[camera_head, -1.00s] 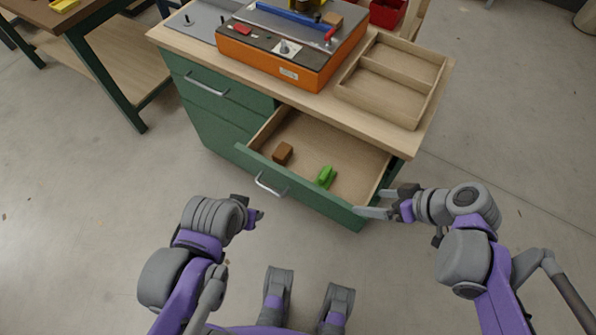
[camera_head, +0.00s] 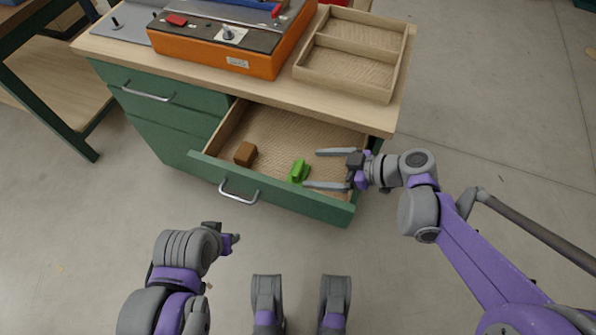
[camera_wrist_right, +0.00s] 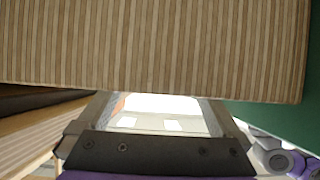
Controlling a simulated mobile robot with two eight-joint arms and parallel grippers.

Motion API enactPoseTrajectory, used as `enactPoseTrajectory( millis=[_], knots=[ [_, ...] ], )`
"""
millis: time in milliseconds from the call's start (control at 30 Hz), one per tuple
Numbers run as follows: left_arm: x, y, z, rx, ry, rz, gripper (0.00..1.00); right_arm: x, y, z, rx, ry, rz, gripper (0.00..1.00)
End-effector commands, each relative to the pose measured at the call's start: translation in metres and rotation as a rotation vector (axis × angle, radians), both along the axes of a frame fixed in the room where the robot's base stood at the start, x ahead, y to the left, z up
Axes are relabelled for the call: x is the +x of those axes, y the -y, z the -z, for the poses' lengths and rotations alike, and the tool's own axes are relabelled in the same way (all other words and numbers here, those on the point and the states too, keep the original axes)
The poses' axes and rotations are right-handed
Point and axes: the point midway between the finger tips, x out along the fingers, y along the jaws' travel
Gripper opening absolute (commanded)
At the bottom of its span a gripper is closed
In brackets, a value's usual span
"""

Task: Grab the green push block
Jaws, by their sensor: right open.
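The green push block (camera_head: 298,171) lies in the open drawer (camera_head: 275,200), toward its front. My right gripper (camera_head: 312,169) is open, its two fingers spread and pointing left, over the right part of the drawer. The block is just left of the fingertips. The head view does not settle whether the fingers are level with it or above it. In the right wrist view, wood-grained board (camera_wrist_right: 150,45) fills the upper part, and I cannot make out the block. My left gripper (camera_head: 238,241) is in front of the cabinet, low and away from the drawer; its jaws are unclear.
A brown block (camera_head: 245,154) lies in the drawer, left of the green one. The wooden worktop (camera_head: 370,116) overhangs the drawer's back. It carries an orange machine (camera_head: 215,50) and a divided wooden tray (camera_head: 345,70). The floor around the cabinet's front is clear.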

Motion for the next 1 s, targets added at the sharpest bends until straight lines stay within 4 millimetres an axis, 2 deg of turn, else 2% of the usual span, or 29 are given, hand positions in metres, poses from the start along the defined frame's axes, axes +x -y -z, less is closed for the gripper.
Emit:
enactPoseTrajectory(
  millis=[100,233,567,1000],
  knots=[
    [0.001,0.000,0.009,0.000,-0.003,0.000,0.45,0.001,-0.020,0.008,0.000,0.000,-0.006,1.00],
    [0.002,0.000,0.015,0.000,-0.004,0.000,0.45,0.006,-0.034,0.015,0.000,-0.001,-0.003,1.00],
    [0.002,0.000,0.016,0.000,-0.004,0.000,0.45,0.008,-0.040,0.017,-0.001,0.000,0.000,1.00],
    [0.002,0.000,0.016,0.000,-0.004,0.000,0.45,0.008,-0.040,0.017,0.000,0.000,0.000,0.21]
  ],
)
